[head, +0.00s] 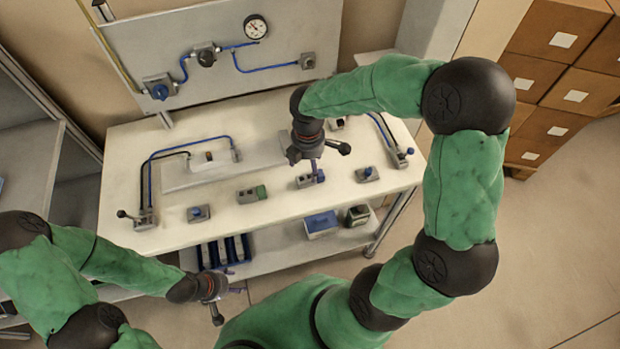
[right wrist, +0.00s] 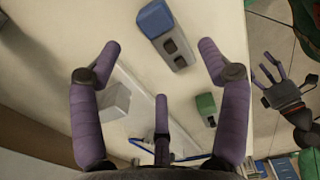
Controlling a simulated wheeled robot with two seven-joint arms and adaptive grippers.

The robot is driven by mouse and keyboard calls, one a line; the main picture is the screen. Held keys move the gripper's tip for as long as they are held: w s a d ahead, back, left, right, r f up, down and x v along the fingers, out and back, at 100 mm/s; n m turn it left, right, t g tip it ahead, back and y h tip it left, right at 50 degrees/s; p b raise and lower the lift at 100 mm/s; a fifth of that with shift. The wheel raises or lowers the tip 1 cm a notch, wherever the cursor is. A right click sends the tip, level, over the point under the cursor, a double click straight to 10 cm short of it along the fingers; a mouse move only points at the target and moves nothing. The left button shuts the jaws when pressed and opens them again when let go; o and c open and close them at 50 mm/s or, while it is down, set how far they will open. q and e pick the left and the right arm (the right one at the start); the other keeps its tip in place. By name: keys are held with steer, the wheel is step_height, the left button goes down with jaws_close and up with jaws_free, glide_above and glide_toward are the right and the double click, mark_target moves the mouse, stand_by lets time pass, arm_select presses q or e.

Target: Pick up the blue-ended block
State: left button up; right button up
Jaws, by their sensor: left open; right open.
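The blue-ended block (head: 304,182) is a grey block with dark recesses on top and a blue end. It lies on the white workbench (head: 230,219), right of the similar green-ended block (head: 252,194). In the right wrist view the blue-ended block (right wrist: 172,44) shows beyond my spread fingertips, its blue end at the top. The green-ended block (right wrist: 206,107) is by the right finger there. My right gripper (head: 316,160) is open and empty above the bench, partly over the blue-ended block; it also shows in the wrist view (right wrist: 160,65). My left gripper (head: 232,291) is open and empty in front of the bench.
Small boxes with blue knobs (head: 198,213) (head: 367,174) stand on the bench either side of the blocks. Lever boxes (head: 145,219) (head: 403,160) with cables sit at both ends. A raised plate (head: 180,181) lies behind. A gauge panel (head: 280,75) stands at the back.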

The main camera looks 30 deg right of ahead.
mark_target(309, 174)
steer(key=f, duration=0.1)
steer(key=f+b, duration=0.1)
steer(key=f, duration=0.3)
steer(key=shift+s+d+f+b, duration=0.1)
steer(key=shift+s+b, duration=0.15)
steer(key=shift+b, duration=0.15)
steer(key=c, duration=1.4)
